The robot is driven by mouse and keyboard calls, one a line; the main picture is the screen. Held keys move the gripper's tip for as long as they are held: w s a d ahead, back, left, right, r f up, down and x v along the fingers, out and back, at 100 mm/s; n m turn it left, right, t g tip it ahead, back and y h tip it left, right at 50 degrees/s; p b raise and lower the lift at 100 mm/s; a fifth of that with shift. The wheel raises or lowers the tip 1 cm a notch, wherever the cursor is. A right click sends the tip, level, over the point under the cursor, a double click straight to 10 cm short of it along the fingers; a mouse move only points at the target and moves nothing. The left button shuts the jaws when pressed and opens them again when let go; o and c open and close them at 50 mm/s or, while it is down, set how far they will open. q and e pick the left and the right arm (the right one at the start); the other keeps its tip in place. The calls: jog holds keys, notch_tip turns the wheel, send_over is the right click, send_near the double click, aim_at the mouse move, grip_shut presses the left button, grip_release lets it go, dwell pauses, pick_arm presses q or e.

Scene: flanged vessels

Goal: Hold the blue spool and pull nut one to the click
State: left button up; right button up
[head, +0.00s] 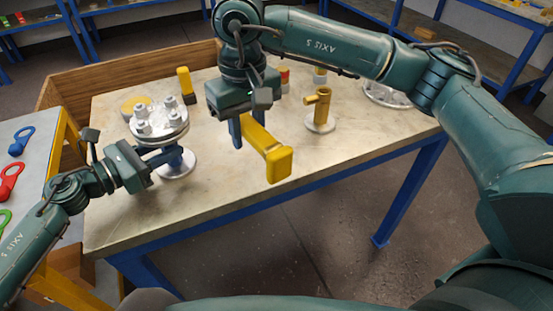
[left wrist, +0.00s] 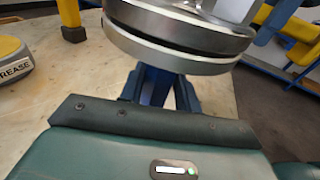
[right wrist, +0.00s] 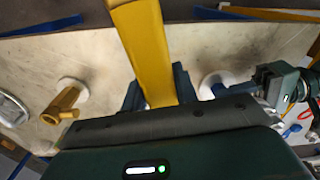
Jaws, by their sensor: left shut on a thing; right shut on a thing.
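The spool stands upright on a round silver base at the left of the table; its silver flange (head: 172,134) carries several upright nuts (head: 143,128). Its blue neck (head: 173,158) shows only partly. My left gripper (head: 160,157) is shut on the neck just below the flange; the left wrist view shows the flange (left wrist: 170,48) above its blue fingers. My right gripper (head: 242,128) is shut on a long yellow tool (head: 262,143) with a block-like end, held above the table to the right of the spool. I cannot tell which nut is number one.
A brass-coloured post fixture (head: 320,108) stands right of the yellow tool. A grease tin (head: 133,103) and a yellow-topped post (head: 185,82) stand behind the spool. Another silver flange (head: 385,94) is at the far right. Red, blue and green tools lie on a side table (head: 38,170).

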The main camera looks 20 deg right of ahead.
jog(key=w+a+r+n, duration=0.2)
jog(key=a+r, duration=0.4)
jog(key=r, duration=0.5)
jog(key=shift+a+f, duration=0.1)
jog(key=shift+f, duration=2.15)
jog(key=shift+f, duration=0.15)
jog(key=shift+f, duration=1)
